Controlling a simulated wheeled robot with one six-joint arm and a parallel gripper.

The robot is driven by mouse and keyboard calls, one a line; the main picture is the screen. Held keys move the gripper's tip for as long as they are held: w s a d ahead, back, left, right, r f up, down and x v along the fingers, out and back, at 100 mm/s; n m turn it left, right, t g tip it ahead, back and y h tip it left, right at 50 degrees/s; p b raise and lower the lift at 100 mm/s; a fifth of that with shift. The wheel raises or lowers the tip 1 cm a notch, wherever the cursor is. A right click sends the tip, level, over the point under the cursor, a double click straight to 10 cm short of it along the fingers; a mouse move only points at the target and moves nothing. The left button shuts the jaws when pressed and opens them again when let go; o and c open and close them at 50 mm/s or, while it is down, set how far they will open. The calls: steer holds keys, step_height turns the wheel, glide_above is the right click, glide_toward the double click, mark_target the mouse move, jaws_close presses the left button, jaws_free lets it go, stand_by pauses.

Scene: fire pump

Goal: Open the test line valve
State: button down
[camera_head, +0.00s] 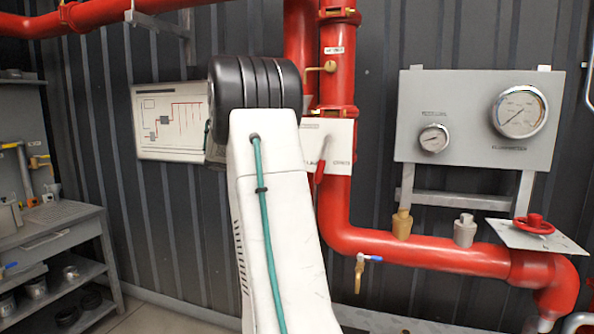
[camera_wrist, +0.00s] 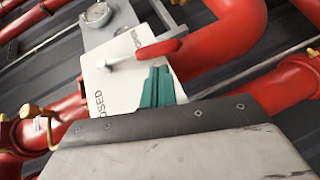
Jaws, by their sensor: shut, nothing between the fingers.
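A white plate (camera_head: 341,140) with a red-handled lever (camera_head: 319,173) is mounted on the vertical red pipe, partly hidden behind my arm. In the wrist view, the plate (camera_wrist: 112,88) carries the word "CLOSED" along one edge and further lettering near its upper right corner. The lever's red grip (camera_wrist: 159,49) points to the right in that view. My gripper (camera_wrist: 157,87) shows teal fingers, shut and empty, in front of the plate just below the red grip. I cannot tell whether they touch it. In the head view the gripper is hidden behind my arm.
A red handwheel (camera_head: 534,223) on a tilted plate sits at the right. A grey gauge panel (camera_head: 465,145) stands above the lower red pipe (camera_head: 440,251). A small blue-handled tap (camera_head: 362,268) hangs below that pipe. A shelf bench (camera_head: 62,240) stands at the left.

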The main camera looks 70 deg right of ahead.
steer(key=v, duration=0.9)
steer(key=shift+f, duration=0.2)
step_height(320, 180, down, 6)
steer(key=a+n+t+y, duration=0.2)
steer(key=a+n, duration=0.1)
steer(key=s+a+f+n+t+y, duration=0.2)
steer(key=s+a, duration=0.3)
steer(key=a, duration=0.9)
steer(key=s+a+f+n+t+y, duration=0.3)
steer(key=s+a+n+t, duration=0.1)
steer(key=a, duration=1.1)
steer(key=s+a+f+n+t+y, duration=0.2)
steer(key=s+a+t, duration=0.3)
steer(key=a, duration=1)
steer(key=shift+s+a+f+n+y, duration=0.25)
steer(key=shift+s+f+n+y, duration=0.15)
steer(key=shift+s+f, duration=0.45)
steer(key=shift+s+r, duration=0.1)
